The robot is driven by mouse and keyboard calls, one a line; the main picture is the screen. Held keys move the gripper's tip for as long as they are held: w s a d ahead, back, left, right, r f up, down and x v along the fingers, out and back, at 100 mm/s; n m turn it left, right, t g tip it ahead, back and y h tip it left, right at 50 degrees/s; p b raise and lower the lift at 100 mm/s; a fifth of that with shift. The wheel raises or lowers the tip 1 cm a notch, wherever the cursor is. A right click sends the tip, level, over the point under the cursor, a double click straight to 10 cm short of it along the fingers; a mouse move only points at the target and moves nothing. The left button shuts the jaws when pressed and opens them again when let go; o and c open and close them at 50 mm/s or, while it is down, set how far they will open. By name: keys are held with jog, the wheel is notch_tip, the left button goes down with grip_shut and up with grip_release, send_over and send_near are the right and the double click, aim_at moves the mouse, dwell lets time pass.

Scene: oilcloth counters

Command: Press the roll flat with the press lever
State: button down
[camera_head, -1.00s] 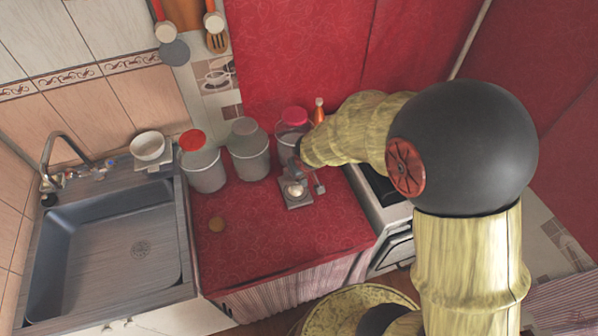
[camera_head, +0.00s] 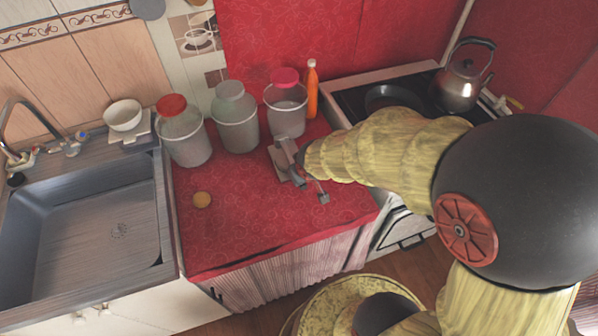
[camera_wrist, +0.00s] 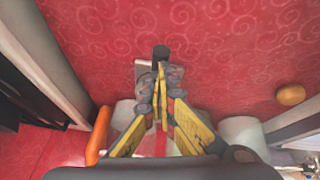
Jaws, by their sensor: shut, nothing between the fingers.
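The small grey press (camera_head: 283,172) stands on the red counter in front of the jars. Its plates are partly hidden by my gripper, and no roll shows between them in either view. I cannot tell how far the lever is down. My gripper (camera_head: 304,158) is shut and empty at the right side of the press. In the wrist view my gripper's fingertips (camera_wrist: 161,68) meet over the press (camera_wrist: 144,72), with a dark grey block (camera_wrist: 161,52) just beyond them. A small grey piece (camera_head: 323,197) shows right of the press; I cannot tell whether it is the lever's end.
A flat tan round (camera_head: 202,200) lies on the counter at left. Behind stand a red-lidded jar (camera_head: 185,140), a grey-lidded jar (camera_head: 236,125), a pink-lidded jar (camera_head: 286,115) and an orange bottle (camera_head: 312,90). A sink (camera_head: 85,225) is left, a stove with kettle (camera_head: 463,82) right. The front counter is clear.

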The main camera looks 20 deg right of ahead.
jog(key=shift+s+f+b, duration=0.3)
jog(key=shift+f+b, duration=0.05)
jog(key=shift+f, duration=0.35)
